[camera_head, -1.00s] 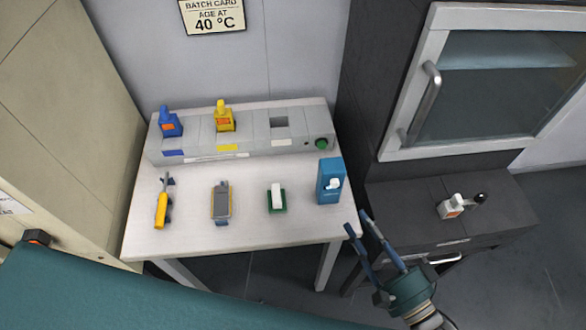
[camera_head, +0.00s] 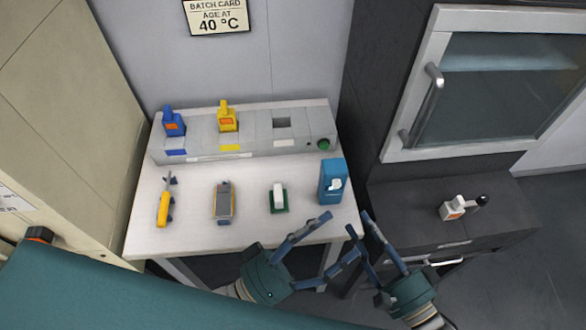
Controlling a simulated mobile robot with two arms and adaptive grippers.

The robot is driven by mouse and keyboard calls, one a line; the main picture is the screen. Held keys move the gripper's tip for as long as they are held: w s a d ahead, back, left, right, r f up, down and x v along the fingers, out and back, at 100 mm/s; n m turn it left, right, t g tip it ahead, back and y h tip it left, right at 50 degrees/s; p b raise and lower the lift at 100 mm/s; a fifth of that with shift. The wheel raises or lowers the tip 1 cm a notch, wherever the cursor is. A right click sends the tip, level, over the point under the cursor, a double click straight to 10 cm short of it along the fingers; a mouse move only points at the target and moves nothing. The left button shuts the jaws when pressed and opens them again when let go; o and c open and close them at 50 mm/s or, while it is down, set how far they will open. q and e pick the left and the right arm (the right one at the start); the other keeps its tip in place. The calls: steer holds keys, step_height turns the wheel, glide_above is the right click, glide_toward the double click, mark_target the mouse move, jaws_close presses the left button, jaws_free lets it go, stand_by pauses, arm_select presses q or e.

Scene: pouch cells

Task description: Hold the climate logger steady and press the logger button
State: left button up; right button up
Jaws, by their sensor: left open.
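No label marks the climate logger, and I cannot tell for sure which object it is. A grey device with a yellow edge (camera_head: 225,203) lies on the white table. To its right are a white piece on a green base (camera_head: 278,198) and an upright blue box (camera_head: 332,181) with a white part on its front. A round green button (camera_head: 324,144) sits on the grey rack. My left gripper (camera_head: 343,236) is open and empty over the table's front right edge, pointing right.
The white table (camera_head: 190,240) stands against the wall. The grey rack (camera_head: 255,144) holds a blue (camera_head: 173,124) and a yellow piece (camera_head: 227,120). A yellow tool (camera_head: 163,207) lies at left. A white piece (camera_head: 455,208) stands on the dark cabinet (camera_head: 400,195).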

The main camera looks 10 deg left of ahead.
mark_target(332, 176)
arm_select(q)
steer(key=w+a+r+n+t+y, duration=0.1)
steer(key=w+a+y, duration=0.15)
steer(key=w, duration=0.35)
steer(key=w+a+n+y, duration=0.1)
steer(key=w+a+n, duration=0.1)
steer(key=w+a, duration=0.35)
steer(key=w+a+r+n+t+y, duration=0.1)
steer(key=w+a, duration=0.1)
steer(key=w, duration=0.6)
steer(key=w+a+r+n+g+y, duration=0.1)
steer(key=w+a+r+n+y, duration=0.3)
steer(key=w+a, duration=0.5)
steer(key=w+a+r+n+g+y, duration=0.1)
steer(key=w+a+r+n, duration=0.35)
steer(key=w+a, duration=0.45)
steer(key=s+d+f+n+g+h, duration=0.3)
steer(key=s+d+f+n+g, duration=0.2)
steer(key=s+d+f, duration=0.4)
steer(key=s+d+f+n+g+h, duration=0.3)
steer(key=s+d+f+n+g, duration=0.3)
steer(key=s+d, duration=0.45)
steer(key=shift+m, duration=0.35)
steer(key=x, duration=0.3)
steer(key=f+x, duration=0.1)
steer(key=x, duration=0.4)
steer(key=shift+s+f, duration=0.25)
steer(key=shift+f, duration=0.1)
steer(key=shift+c, duration=0.3)
